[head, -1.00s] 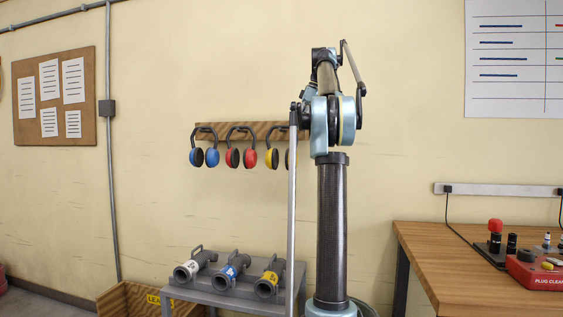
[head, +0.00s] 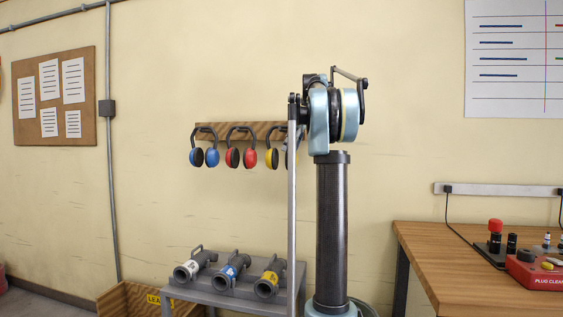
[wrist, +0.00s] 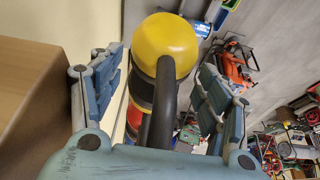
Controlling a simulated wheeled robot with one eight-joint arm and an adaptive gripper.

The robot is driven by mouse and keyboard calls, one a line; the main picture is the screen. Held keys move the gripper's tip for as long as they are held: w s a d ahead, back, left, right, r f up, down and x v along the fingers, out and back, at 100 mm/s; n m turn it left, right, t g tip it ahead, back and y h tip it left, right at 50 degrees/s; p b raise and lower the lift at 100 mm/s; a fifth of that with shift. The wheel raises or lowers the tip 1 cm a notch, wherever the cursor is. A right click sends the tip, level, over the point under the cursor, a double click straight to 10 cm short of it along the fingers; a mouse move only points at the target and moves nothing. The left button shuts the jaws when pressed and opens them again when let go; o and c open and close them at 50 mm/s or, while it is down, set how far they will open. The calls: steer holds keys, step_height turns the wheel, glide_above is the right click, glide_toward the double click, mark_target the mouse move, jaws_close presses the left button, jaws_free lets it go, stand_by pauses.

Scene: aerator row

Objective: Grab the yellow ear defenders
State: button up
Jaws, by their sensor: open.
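The yellow ear defenders (head: 271,158) hang from the wooden wall rack (head: 238,131), to the right of the red pair; my arm hides part of them in the head view. In the wrist view a yellow cup (wrist: 165,48) and a dark curved band (wrist: 160,118) fill the middle. My gripper (wrist: 158,68) is open, with one blue-grey finger on each side of the yellow cup and visible gaps between. In the head view my arm hides the gripper.
Red ear defenders (head: 241,157) and blue ear defenders (head: 204,156) hang to the left on the same rack. A grey stand with several grey pipe pieces (head: 232,271) is below.

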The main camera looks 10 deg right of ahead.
steer(key=shift+a+f, duration=0.1)
steer(key=shift+f, duration=0.15)
steer(key=shift+c, duration=0.6)
steer(key=c, duration=0.7)
steer(key=shift+s+a+r, duration=0.1)
steer(key=shift+s+r, duration=0.1)
steer(key=shift+r, duration=0.3)
step_height(320, 180, up, 6)
steer(key=shift+r, duration=0.1)
steer(key=s+a, duration=0.2)
steer(key=s, duration=0.4)
steer(key=s+a, duration=0.3)
steer(key=s, duration=0.3)
steer(key=s+a, duration=0.2)
steer(key=s, duration=0.4)
steer(key=shift+s+a, duration=0.1)
steer(key=shift+a, duration=0.1)
